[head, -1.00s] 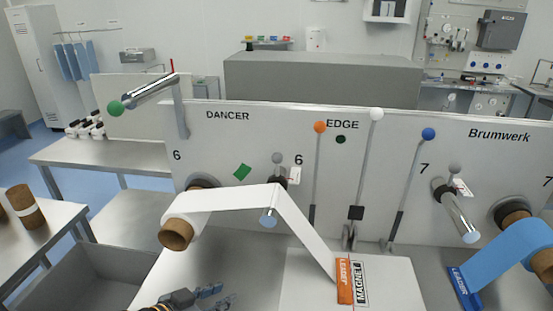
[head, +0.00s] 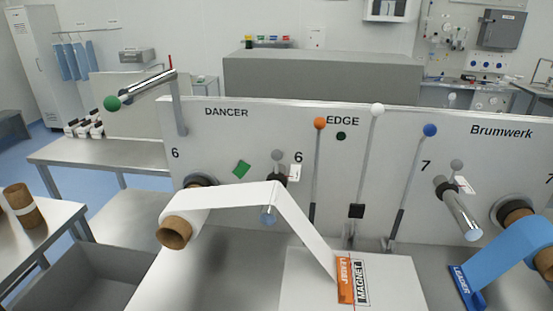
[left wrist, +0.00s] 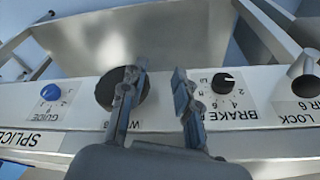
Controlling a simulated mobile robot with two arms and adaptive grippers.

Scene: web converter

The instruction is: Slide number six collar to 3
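In the head view, the number six roller (head: 268,214) juts from the white panel beside a "6" label. A dark collar-like fitting (head: 281,171) sits at its base, with a grey ball knob (head: 277,155) above and a small white tag (head: 294,172) beside it. The tag is too small to read, and white web partly covers the roller. My left gripper (left wrist: 160,72) shows only in the left wrist view, open and empty over a control strip. One finger overlaps a large black knob (left wrist: 123,88); contact is unclear. My right gripper is not in view.
The strip has a blue guide knob (left wrist: 50,92), a brake 6 dial (left wrist: 223,83) and a grey lock 6 knob (left wrist: 303,68). White web runs from a roll (head: 174,232) to an orange leader (head: 345,280). Lever rods with an orange ball (head: 320,123) and white ball (head: 377,110) stand to the right.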

